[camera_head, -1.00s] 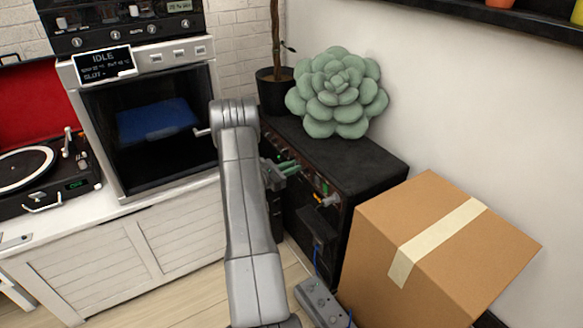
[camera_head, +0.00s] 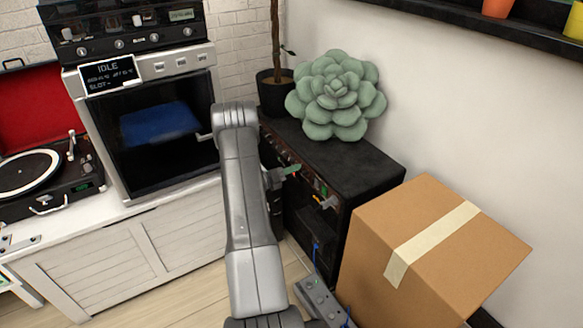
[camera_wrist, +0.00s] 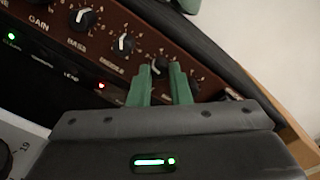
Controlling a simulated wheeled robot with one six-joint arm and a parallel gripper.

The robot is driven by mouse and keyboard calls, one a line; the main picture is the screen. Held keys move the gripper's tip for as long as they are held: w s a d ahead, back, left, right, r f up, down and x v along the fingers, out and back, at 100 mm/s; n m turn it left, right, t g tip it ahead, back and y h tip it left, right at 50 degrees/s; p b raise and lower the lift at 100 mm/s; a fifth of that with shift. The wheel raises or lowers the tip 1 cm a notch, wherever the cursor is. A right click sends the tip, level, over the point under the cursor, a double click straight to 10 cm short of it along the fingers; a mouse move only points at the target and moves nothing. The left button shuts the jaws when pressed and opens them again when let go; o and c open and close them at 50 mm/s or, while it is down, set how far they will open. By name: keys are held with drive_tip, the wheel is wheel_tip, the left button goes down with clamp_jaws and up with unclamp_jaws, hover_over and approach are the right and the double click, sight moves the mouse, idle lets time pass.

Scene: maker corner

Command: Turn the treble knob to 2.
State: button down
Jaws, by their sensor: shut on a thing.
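The black amplifier (camera_head: 345,160) stands against the wall, its brown control panel (camera_wrist: 140,27) facing my arm. In the wrist view the panel runs diagonally, with the bass knob (camera_wrist: 82,18) and middle knob (camera_wrist: 122,43) in clear sight. The treble knob (camera_wrist: 160,65) is after the middle knob, between the green fingertips of my gripper (camera_wrist: 161,72). The fingers are shut on it. Its printed label is hidden behind the fingers and its pointer setting cannot be read. In the head view my gripper (camera_head: 290,171) is at the amplifier's front.
A green succulent cushion (camera_head: 338,95) rests on the amplifier. A cardboard box (camera_head: 430,250) stands close by at the right. The oven (camera_head: 150,130) and turntable (camera_head: 40,175) are at the left.

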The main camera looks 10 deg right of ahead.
drive_tip(key=shift+n, duration=0.9)
drive_tip(key=shift+p, duration=0.3)
drive_tip(key=c, duration=1.3)
unclamp_jaws()
drive_tip(key=shift+c, duration=0.2)
drive_tip(key=p+v, duration=0.2)
drive_tip(key=v, duration=1.1)
drive_tip(key=shift+a, duration=0.35)
drive_tip(key=shift+s+r, duration=0.1)
drive_tip(key=shift+s, duration=0.05)
